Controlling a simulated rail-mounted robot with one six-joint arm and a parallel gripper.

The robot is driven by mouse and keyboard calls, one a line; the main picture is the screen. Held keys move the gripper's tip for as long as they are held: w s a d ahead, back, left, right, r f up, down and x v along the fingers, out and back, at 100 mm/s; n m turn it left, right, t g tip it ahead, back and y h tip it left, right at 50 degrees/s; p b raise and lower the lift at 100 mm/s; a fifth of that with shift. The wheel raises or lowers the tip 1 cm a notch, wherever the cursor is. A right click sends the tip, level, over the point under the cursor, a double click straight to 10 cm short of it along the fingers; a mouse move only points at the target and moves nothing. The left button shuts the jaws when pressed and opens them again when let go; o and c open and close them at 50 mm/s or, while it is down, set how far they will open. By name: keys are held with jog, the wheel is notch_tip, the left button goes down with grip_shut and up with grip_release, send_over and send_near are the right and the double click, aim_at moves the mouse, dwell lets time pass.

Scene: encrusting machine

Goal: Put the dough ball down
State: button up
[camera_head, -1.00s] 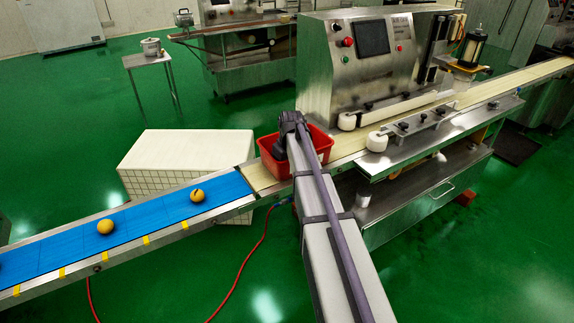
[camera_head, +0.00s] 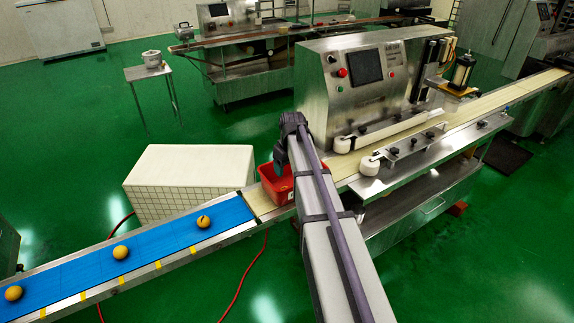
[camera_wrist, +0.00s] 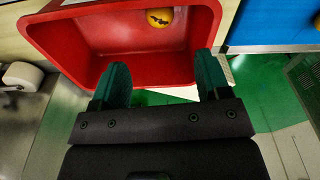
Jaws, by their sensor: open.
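My gripper (camera_wrist: 162,88) is open in the wrist view, its two green fingers apart with nothing between them. It is at the near edge of the red bin (camera_wrist: 95,50). One yellow dough ball (camera_wrist: 160,17) with a dark mark on it lies inside the bin, near the top of the wrist view, apart from the fingers. In the head view the red bin (camera_head: 270,187) is partly hidden behind my arm, and my fingers are hidden there. Other dough balls sit on the blue belt: one nearest the bin (camera_head: 203,221), one in the middle (camera_head: 121,253) and one at the left (camera_head: 13,293).
The blue conveyor belt (camera_head: 160,243) runs to the lower left. The steel encrusting machine (camera_head: 345,80) stands behind my arm, with a cream belt (camera_head: 430,122) passing to the right. A white tiled block (camera_head: 190,170) is behind the blue belt. Green floor lies open in front.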

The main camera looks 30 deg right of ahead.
jog(key=s+a+m+g, duration=0.1)
jog(key=s+a+m, duration=0.1)
jog(key=s+a, duration=1.8)
jog(key=s, duration=0.2)
jog(key=shift+s+a+f, duration=0.15)
jog(key=shift+s+a, duration=0.2)
